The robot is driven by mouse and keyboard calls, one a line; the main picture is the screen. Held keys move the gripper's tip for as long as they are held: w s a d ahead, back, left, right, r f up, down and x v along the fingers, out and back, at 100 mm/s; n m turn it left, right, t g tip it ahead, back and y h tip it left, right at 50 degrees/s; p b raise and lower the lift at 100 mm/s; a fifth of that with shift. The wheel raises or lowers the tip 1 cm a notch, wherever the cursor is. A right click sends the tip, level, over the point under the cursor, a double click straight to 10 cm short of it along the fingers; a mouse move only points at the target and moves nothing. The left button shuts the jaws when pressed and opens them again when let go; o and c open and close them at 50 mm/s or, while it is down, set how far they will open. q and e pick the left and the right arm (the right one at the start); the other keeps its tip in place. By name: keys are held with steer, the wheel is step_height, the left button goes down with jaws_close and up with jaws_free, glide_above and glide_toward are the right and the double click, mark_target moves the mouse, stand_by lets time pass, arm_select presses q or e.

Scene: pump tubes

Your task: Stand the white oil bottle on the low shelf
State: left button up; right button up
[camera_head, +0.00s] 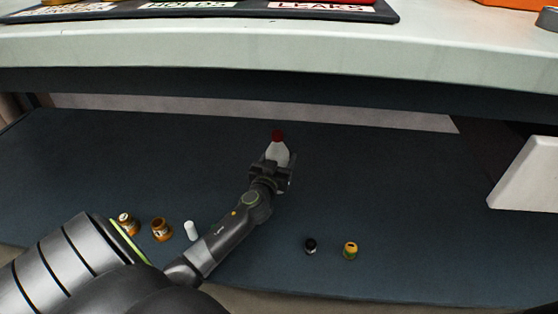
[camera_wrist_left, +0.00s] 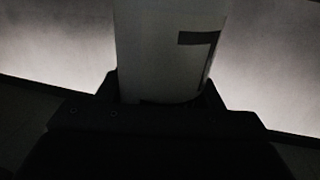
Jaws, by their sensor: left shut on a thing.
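The white oil bottle (camera_head: 277,152) with a red cap is upright, or nearly so, over the dark low shelf (camera_head: 380,180) in the head view. My left gripper (camera_head: 275,165) is shut on its lower part. In the left wrist view the white bottle (camera_wrist_left: 170,50) with a dark mark stands between the dark fingers (camera_wrist_left: 160,95). I cannot tell whether its base touches the shelf. My right gripper is not in view.
Several small items stand near the shelf's front: two brown bottles (camera_head: 161,229), a white one (camera_head: 190,231), a black one (camera_head: 310,246) and a yellow-topped one (camera_head: 350,250). A white panel (camera_head: 525,178) is at right.

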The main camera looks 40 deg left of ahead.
arm_select(q)
steer(key=shift+f, duration=0.15)
steer(key=o, duration=1.2)
steer(key=shift+o, duration=0.2)
steer(key=shift+r, duration=0.2)
steer(key=shift+s+d, duration=0.1)
steer(key=shift+s, duration=0.2)
steer(key=p+v, duration=0.1)
steer(key=v, duration=1)
steer(key=shift+s, duration=0.25)
steer(key=shift+d, duration=0.1)
